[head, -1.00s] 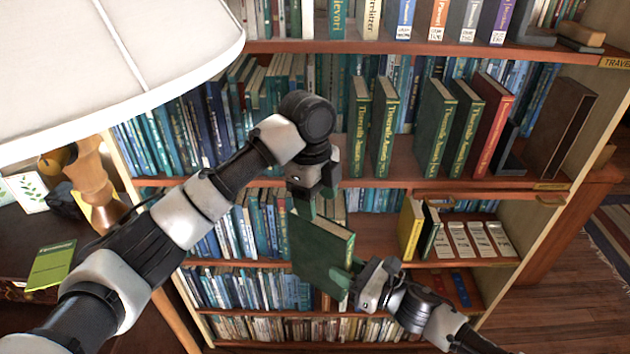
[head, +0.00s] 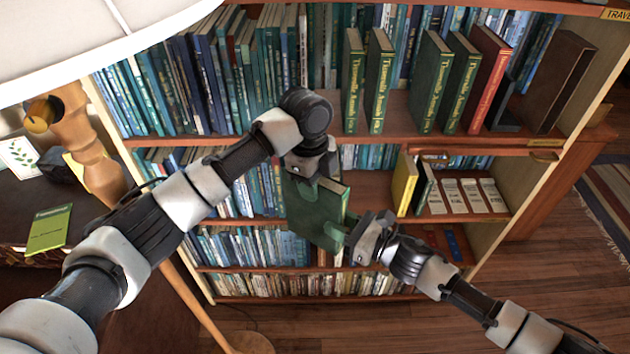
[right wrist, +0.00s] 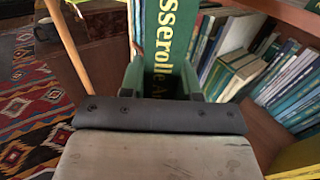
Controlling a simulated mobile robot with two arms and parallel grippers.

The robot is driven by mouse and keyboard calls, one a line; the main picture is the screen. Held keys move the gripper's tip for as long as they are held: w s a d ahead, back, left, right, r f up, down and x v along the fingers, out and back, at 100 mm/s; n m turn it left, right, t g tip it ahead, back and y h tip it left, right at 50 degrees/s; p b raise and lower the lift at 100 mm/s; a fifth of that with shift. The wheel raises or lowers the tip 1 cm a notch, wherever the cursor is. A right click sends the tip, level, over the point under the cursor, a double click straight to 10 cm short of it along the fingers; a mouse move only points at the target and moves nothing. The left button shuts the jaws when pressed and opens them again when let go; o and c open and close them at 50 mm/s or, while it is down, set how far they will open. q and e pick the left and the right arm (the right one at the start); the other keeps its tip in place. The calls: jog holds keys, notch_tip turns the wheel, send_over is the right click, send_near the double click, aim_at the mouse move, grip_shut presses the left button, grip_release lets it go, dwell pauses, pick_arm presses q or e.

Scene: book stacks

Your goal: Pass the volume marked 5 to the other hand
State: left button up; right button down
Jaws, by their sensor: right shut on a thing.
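A green hardback volume (head: 313,214) is held tilted in front of the shelves in the head view; its number cannot be read. My right gripper (head: 352,243) is shut on its lower right edge. In the right wrist view the book's green spine (right wrist: 163,45) with yellow lettering stands between the fingers of my right gripper (right wrist: 160,82). My left gripper (head: 312,180) is at the book's upper edge from above. Its fingertips are largely hidden against the green cover, so I cannot tell whether they grip it.
Several green volumes (head: 378,82) and a red one (head: 488,80) stand on the shelf above. A yellow book (head: 405,184) stands on the lower shelf at right. A white lampshade (head: 90,40) hangs over the upper left. Open wooden floor (head: 540,275) lies at right.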

pick_arm(q)
grip_shut()
pick_arm(e)
jog(key=shift+r, duration=0.1)
jog(key=c, duration=0.7)
grip_release()
jog(key=shift+c, duration=0.2)
pick_arm(q)
jog(key=shift+r, duration=0.1)
pick_arm(e)
jog(key=shift+d, duration=0.1)
